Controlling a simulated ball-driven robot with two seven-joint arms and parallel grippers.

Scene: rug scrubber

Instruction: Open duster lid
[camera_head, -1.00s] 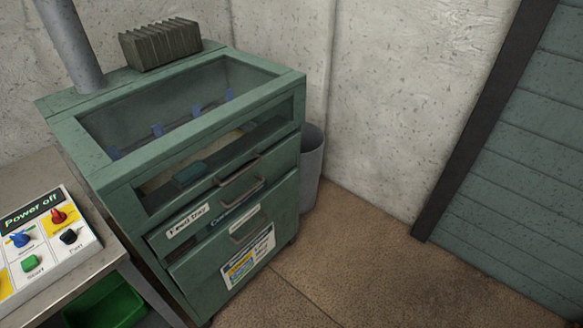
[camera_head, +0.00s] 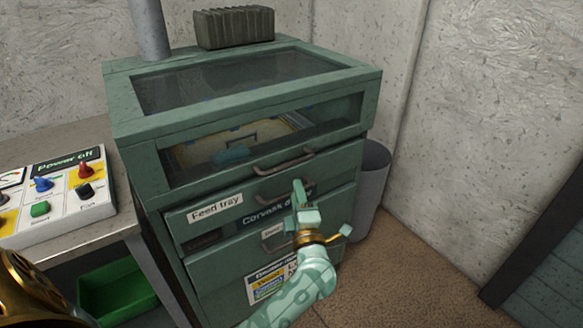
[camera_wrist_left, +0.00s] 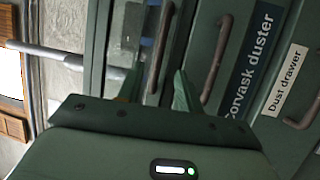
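The duster is a green cabinet with a glass-topped lid (camera_head: 135,125) that is closed. A curved metal lid handle (camera_head: 283,165) is on its front edge. My left gripper (camera_head: 302,192) is in front of the cabinet, just below the lid handle in the head view. In the left wrist view its two fingers (camera_wrist_left: 158,88) are apart, with the lid handle (camera_wrist_left: 160,48) showing beyond and between them. Nothing is held; contact with the handle cannot be seen. My right gripper is not in view.
Below the lid are the feed tray handle (camera_head: 272,193) and the dust drawer handle (camera_wrist_left: 303,118). A control panel (camera_head: 62,188) stands on the table at left, with a green bin (camera_head: 108,290) beneath. A grey bin (camera_head: 370,190) stands right of the cabinet. Open floor lies at right.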

